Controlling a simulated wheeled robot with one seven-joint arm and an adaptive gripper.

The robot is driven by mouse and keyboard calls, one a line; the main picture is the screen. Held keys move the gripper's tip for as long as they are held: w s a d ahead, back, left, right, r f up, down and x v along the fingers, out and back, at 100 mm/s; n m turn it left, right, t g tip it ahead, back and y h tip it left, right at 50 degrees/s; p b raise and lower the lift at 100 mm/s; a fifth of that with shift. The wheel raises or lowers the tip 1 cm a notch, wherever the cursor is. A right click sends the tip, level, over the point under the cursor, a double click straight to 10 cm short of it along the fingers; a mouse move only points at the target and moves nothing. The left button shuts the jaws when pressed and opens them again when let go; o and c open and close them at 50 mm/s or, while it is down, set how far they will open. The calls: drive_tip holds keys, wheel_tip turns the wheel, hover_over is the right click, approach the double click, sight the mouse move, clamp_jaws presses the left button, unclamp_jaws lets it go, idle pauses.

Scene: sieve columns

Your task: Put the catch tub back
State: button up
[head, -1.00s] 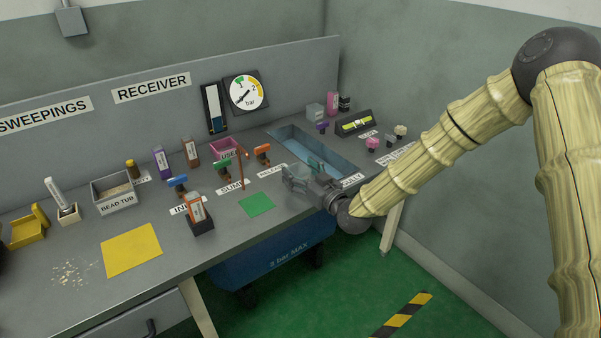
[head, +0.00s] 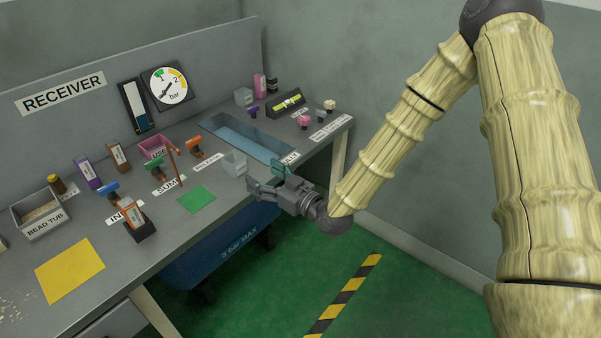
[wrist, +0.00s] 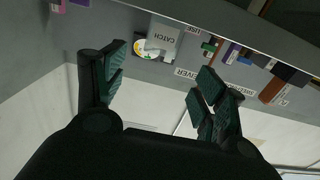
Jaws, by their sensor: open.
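The catch tub (head: 235,163) is a small translucent pale tub. It stands on the bench, just in front of the sunken blue basin and to the right of the release label. In the wrist view the tub, with its CATCH lettering (wrist: 165,38), shows beyond my fingers, upside down. My gripper (head: 267,178) is open and empty, just right of and nearer than the tub, at the bench's front edge. There is a gap between the fingers and the tub. Whether a marked spot lies under the tub is hidden.
The blue basin (head: 228,128) is behind the tub. A green mat (head: 197,200) and orange (head: 196,148) and green (head: 156,168) valve handles are to its left. A thin brown upright (head: 174,163) stands near the green handle. A blue tank (head: 215,250) is under the bench.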

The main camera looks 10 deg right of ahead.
drive_tip(key=s+d+f+m+g+h, duration=0.2)
drive_tip(key=s+f+g+h, duration=0.15)
drive_tip(key=s+f, duration=0.65)
drive_tip(key=s+d+f+m+g+h, duration=0.3)
drive_tip(key=s+f, duration=0.4)
drive_tip(key=f, duration=0.8)
drive_tip(key=s+d+f+m+g+h, duration=0.1)
drive_tip(key=s+d+f+g, duration=0.1)
drive_tip(key=s, duration=0.6)
drive_tip(key=s+d+f+g+h, duration=0.1)
drive_tip(key=s+d+f+g, duration=0.2)
drive_tip(key=s, duration=0.5)
drive_tip(key=s+d+f+m+g+h, duration=0.1)
drive_tip(key=s+d+f+g+h, duration=0.1)
drive_tip(key=s, duration=0.7)
drive_tip(key=d+f+g, duration=0.1)
drive_tip(key=d+f, duration=0.1)
drive_tip(key=d, duration=0.1)
drive_tip(key=shift+d+f+m, duration=0.25)
drive_tip(key=shift+d+m, duration=0.05)
drive_tip(key=shift+d, duration=0.05)
